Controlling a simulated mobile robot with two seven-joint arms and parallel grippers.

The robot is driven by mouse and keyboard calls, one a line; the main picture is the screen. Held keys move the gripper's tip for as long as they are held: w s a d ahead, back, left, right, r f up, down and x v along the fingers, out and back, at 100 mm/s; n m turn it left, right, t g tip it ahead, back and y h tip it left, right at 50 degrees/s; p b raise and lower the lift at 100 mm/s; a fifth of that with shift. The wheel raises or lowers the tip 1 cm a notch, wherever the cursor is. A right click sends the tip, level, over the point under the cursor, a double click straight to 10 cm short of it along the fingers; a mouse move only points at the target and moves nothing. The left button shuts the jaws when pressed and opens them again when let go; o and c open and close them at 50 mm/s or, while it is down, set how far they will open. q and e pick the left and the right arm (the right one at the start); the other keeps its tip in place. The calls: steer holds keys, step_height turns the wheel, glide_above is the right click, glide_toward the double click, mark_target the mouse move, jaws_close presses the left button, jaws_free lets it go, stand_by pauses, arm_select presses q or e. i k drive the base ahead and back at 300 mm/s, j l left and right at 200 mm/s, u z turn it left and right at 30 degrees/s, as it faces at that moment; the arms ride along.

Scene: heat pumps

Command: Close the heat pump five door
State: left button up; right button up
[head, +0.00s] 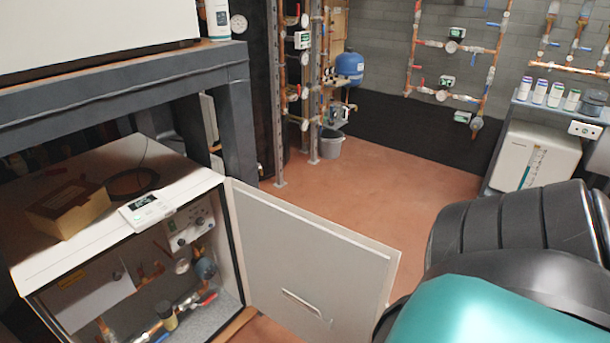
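A white heat pump cabinet (190,207) stands at the lower left under a dark frame. Its door (305,255) is swung wide open, hinged on the cabinet's right front edge, with a light handle (301,303) low on its face. Pipes, valves and a gauge show inside the open cabinet. Which number the heat pump has cannot be read. A black and teal part of my own body fills the lower right and comes close to the door's free edge. Whether it touches the door I cannot tell. Neither gripper's fingers are in view.
A cardboard box (66,208) and a white controller (147,209) lie on the cabinet top. A dark metal frame (120,85) stands over it. Open reddish floor (375,180) lies beyond the door. A grey bucket (329,144) stands at the back; a white unit (535,155) stands at right.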

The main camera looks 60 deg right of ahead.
mark_target(348, 276)
steer(key=k+l+u, duration=0.2)
steer(key=l+u, duration=0.25)
steer(key=l, duration=0.15)
steer(key=k+l, duration=0.25)
steer(key=l, duration=0.15)
steer(key=k+l, duration=0.25)
steer(key=l, duration=0.15)
steer(key=k+l, duration=0.25)
steer(key=l, duration=0.15)
steer(key=k+l, duration=0.2)
steer(key=l, duration=0.2)
steer(key=k+l, duration=0.25)
steer(key=l, duration=0.15)
steer(key=k+l, duration=0.25)
steer(key=l, duration=0.45)
steer(key=k+l+u, duration=0.1)
steer(key=l, duration=0.15)
steer(key=i+l+u, duration=0.4)
steer(key=i+l, duration=0.35)
steer(key=k+l+u, duration=0.1)
steer(key=l, duration=0.6)
